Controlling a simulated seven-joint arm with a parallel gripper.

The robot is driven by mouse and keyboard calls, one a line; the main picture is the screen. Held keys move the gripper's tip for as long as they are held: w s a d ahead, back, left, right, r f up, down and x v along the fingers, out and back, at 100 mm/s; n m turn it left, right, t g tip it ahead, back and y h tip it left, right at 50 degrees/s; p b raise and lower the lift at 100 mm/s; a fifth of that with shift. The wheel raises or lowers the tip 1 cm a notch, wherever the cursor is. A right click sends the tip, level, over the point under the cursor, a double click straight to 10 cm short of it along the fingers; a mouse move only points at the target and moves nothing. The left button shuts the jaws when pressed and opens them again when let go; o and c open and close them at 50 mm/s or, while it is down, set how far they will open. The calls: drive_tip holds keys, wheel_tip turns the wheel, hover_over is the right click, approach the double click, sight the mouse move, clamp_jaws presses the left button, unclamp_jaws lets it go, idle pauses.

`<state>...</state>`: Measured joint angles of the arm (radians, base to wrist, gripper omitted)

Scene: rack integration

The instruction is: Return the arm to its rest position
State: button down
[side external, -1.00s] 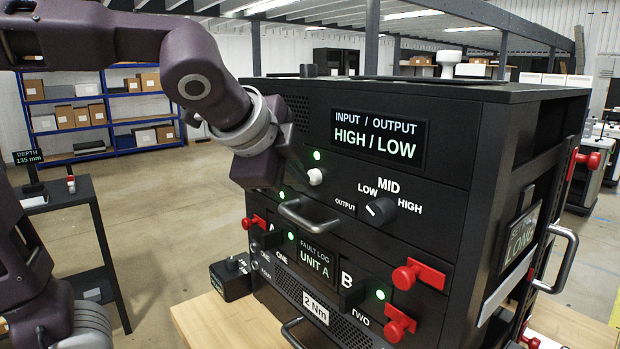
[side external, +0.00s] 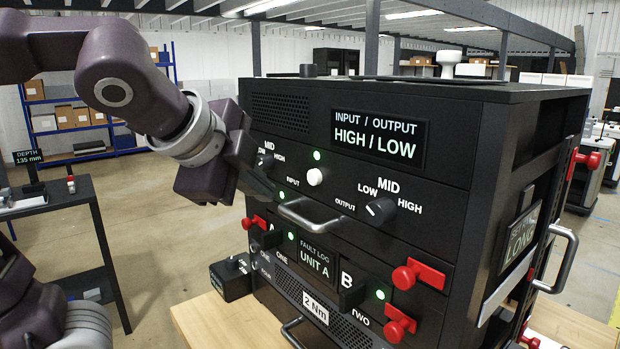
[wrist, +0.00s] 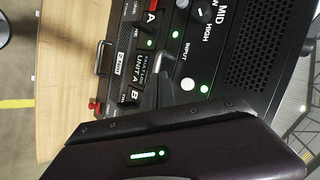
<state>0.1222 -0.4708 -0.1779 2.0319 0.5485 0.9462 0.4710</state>
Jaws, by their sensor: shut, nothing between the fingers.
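My gripper (side external: 264,186) is in front of the upper left part of the black rack unit (side external: 470,120), left of the white button (side external: 316,176). Its fingers are shut and hold nothing. In the wrist view the closed fingertips (wrist: 158,84) show against the panel, close to the fault log display (wrist: 125,70) and the white button (wrist: 187,84). Whether the fingertips touch the panel cannot be told. My arm reaches in from the left, bent at the elbow.
The rack front carries an input knob (side external: 264,162), an output knob (side external: 380,210), a handle (side external: 303,217) and red latches (side external: 420,273). A small black box (side external: 232,278) stands on the wooden table (side external: 205,325). A side table (side external: 85,188) stands at left, with open floor between.

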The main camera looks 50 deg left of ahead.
drive_tip(key=s+d+f+n+g+h, duration=0.2)
drive_tip(key=s+f+n+g+h, duration=0.1)
drive_tip(key=s+f+n, duration=0.8)
drive_tip(key=shift+s+f+h, duration=0.15)
drive_tip(key=shift+f+h, duration=0.25)
drive_tip(key=shift+f, duration=0.05)
